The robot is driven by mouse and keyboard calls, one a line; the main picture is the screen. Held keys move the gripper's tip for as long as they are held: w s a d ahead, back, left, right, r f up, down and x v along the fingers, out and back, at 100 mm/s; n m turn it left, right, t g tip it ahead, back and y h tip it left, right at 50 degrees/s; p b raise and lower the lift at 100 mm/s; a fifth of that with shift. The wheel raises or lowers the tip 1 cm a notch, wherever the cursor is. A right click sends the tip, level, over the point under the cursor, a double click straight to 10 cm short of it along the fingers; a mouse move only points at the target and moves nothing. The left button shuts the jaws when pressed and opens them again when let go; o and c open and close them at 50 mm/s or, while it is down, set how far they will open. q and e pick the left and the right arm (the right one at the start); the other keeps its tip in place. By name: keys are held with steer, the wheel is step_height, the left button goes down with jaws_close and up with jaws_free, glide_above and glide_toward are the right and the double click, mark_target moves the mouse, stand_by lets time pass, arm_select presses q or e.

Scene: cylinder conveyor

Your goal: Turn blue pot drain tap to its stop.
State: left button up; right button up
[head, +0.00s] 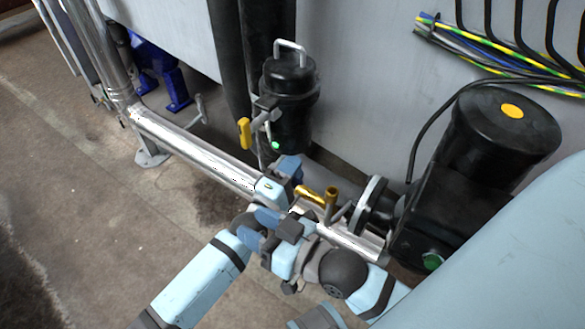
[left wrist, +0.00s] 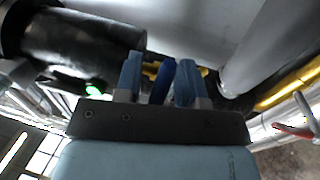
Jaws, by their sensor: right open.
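A black pot (head: 285,105) with a metal handle on top stands against the grey tank in the head view. My left gripper (head: 291,167) is just below it, its blue fingers covering whatever lies behind them. In the left wrist view, a darker blue tilted handle (left wrist: 162,82), probably the tap's, lies between the fingers of my left gripper (left wrist: 157,75). A gap shows on its left side; contact on its right is unclear. My right gripper (head: 257,226) is open lower down, with its fingers around part of my left arm.
A yellow-handled tap (head: 244,133) is at the pot's left. A brass fitting (head: 318,193) is close right of my left gripper. A steel pipe (head: 190,147) runs below, and a black motor (head: 500,135) stands right. Floor at left is clear.

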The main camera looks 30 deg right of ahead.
arm_select(q)
steer(key=shift+r, duration=0.2)
